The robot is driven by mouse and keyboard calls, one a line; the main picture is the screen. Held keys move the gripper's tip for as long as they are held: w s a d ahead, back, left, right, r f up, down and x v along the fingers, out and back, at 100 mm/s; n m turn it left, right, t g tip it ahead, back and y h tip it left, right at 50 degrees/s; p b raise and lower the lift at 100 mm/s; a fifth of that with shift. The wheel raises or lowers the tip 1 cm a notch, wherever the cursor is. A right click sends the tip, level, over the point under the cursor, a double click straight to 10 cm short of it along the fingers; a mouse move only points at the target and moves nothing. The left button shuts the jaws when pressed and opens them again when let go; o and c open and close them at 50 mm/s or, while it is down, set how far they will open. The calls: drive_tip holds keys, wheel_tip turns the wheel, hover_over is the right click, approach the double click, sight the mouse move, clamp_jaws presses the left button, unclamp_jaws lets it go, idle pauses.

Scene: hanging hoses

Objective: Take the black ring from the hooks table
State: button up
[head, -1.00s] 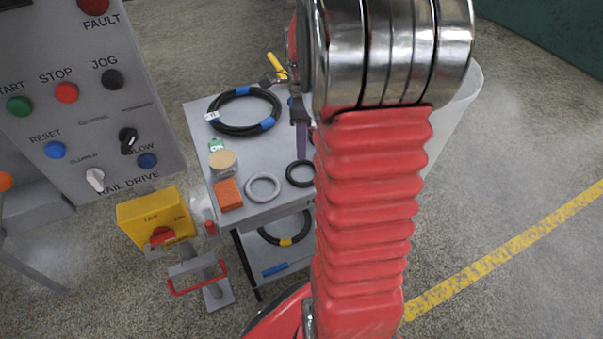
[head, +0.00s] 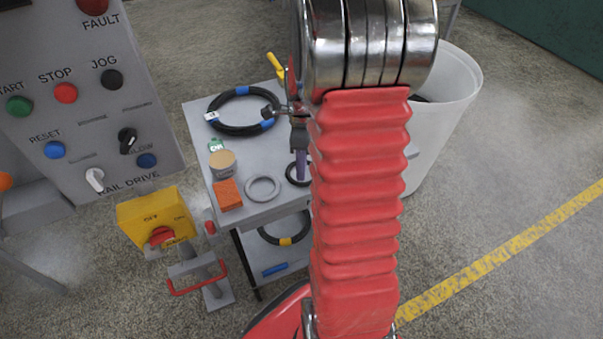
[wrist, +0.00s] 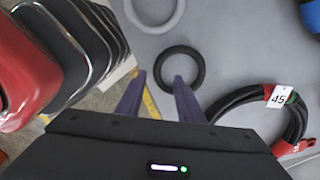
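The black ring (head: 290,175) is small and plain and lies flat on the grey table top (head: 240,163), near its front right. My arm and gripper hide part of it in the head view. It shows almost whole in the wrist view (wrist: 201,66), just beyond my fingertips. In the head view one purple finger (head: 302,165) shows right over the ring.
A grey ring (head: 263,189) lies left of the black ring. A blue-taped hose coil (head: 225,128), an orange block (head: 228,195) and a jar (head: 223,164) share the top. A red-taped coil (wrist: 236,97) lies right in the wrist view. A white bin (head: 440,110) stands beside the table.

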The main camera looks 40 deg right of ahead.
drive_tip(key=shift+a+f, duration=0.15)
drive_tip(key=shift+f, duration=1.15)
drive_tip(key=shift+a+f, duration=0.1)
drive_tip(key=shift+f, duration=1.15)
drive_tip(key=shift+c, duration=0.6)
clamp_jaws()
